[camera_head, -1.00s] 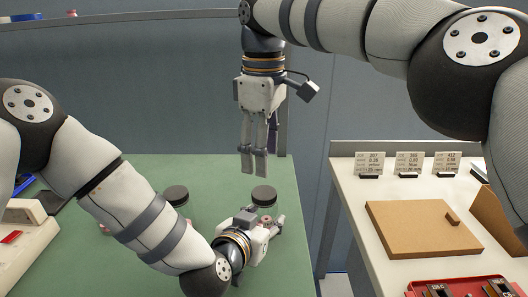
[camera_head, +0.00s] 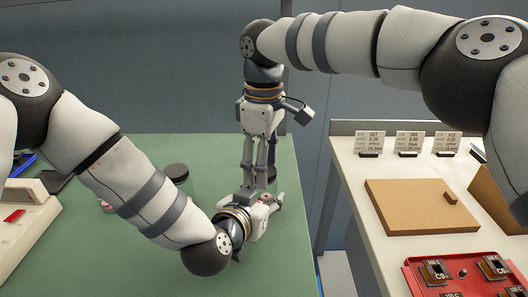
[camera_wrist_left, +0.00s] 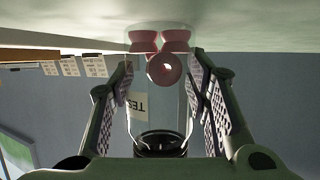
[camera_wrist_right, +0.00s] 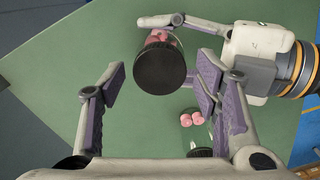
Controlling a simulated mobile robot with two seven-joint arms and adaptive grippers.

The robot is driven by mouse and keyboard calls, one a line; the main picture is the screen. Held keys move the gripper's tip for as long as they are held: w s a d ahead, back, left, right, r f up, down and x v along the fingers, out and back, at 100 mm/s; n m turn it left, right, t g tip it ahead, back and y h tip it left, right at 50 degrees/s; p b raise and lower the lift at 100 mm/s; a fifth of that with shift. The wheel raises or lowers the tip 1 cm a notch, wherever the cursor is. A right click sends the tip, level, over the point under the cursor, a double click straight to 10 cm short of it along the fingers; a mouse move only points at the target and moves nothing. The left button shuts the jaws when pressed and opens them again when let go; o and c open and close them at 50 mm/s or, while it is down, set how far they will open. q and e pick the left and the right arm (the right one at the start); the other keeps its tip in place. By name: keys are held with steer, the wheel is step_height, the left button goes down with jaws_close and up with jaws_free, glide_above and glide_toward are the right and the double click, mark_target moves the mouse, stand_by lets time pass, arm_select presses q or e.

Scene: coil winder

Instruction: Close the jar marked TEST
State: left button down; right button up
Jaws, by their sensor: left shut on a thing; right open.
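The clear jar marked TEST (camera_wrist_left: 141,112) holds pink spools (camera_wrist_left: 164,68) and carries a dark lid (camera_wrist_right: 160,69). I cannot tell whether the lid is screwed tight. My left gripper (camera_head: 270,201) is shut on the jar, with its fingers on either side of the glass low on the table. My right gripper (camera_head: 259,184) points straight down from above, open. In the head view the fingers partly hide the jar.
A second jar with a dark lid (camera_head: 176,172) and pink spools (camera_wrist_right: 192,118) stands on the green table (camera_head: 160,275), partly behind my left arm. A white side table at the right holds a brown board (camera_head: 420,210), label cards and a red tray (camera_head: 412,284).

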steer(key=c, duration=1.2)
steer(key=o, duration=1.4)
steer(key=shift+c, duration=0.2)
step_height(320, 180, up, 12)
